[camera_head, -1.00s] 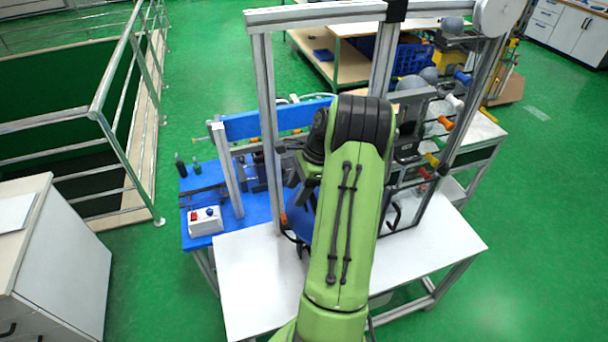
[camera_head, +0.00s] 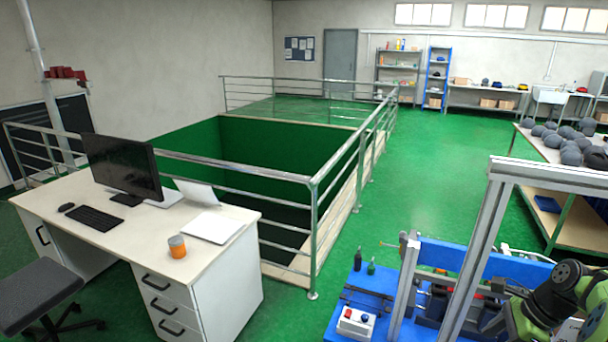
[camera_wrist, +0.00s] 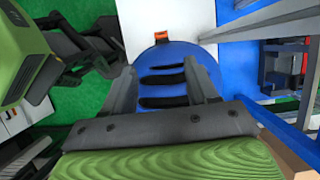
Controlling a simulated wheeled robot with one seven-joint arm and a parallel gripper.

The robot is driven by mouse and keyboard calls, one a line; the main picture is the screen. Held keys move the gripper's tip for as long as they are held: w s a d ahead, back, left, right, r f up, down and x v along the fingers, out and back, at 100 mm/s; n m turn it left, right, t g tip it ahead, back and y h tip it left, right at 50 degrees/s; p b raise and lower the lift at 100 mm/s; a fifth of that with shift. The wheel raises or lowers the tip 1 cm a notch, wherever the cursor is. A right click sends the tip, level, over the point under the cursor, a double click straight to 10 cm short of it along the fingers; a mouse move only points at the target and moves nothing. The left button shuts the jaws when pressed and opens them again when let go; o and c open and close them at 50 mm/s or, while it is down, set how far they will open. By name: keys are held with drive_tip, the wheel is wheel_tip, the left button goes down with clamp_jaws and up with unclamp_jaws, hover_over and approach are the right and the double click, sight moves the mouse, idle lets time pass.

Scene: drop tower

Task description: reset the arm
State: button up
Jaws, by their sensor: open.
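My arm (camera_head: 560,297) shows at the lower right edge of the head view, bent beside the metal frame. My gripper (camera_wrist: 160,70) shows in the wrist view, with its two fingers spread apart. A blue rounded shell with dark slots, which looks like a helmet (camera_wrist: 158,56), lies beyond and between the fingers. It has an orange piece (camera_wrist: 161,38) at its far edge. I cannot tell whether the fingers touch it. The helmet is not visible in the head view.
The metal frame (camera_head: 481,240) stands close to my arm, over the blue bench (camera_head: 345,318) with its control box (camera_head: 355,322). A railing (camera_head: 313,235) surrounds a floor pit. A desk (camera_head: 130,240) stands left. A table of grey helmets (camera_head: 560,150) is at right. Green floor between is clear.

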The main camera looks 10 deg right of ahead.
drive_tip(key=a+r+n+h+b, duration=0.1)
drive_tip(key=a+r+n, duration=0.25)
drive_tip(key=a, duration=0.45)
drive_tip(key=w+a+r+n+h+b, duration=0.1)
drive_tip(key=a+r+n+b, duration=0.1)
drive_tip(key=a+n, duration=0.4)
drive_tip(key=a+r+n+h+b, duration=0.1)
drive_tip(key=a+r+n, duration=0.25)
drive_tip(key=a, duration=0.55)
drive_tip(key=s+a+f+n+t+b, duration=0.2)
drive_tip(key=s+a+f+n+t, duration=0.1)
drive_tip(key=s+a+n, duration=0.6)
drive_tip(key=s+n, duration=0.2)
drive_tip(key=s, duration=0.1)
drive_tip(key=shift+s+f+n+h+b, duration=0.2)
drive_tip(key=shift+f+n+h+b, duration=0.1)
drive_tip(key=shift+h+b, duration=0.1)
drive_tip(key=shift+a, duration=0.15)
drive_tip(key=shift+r, duration=0.1)
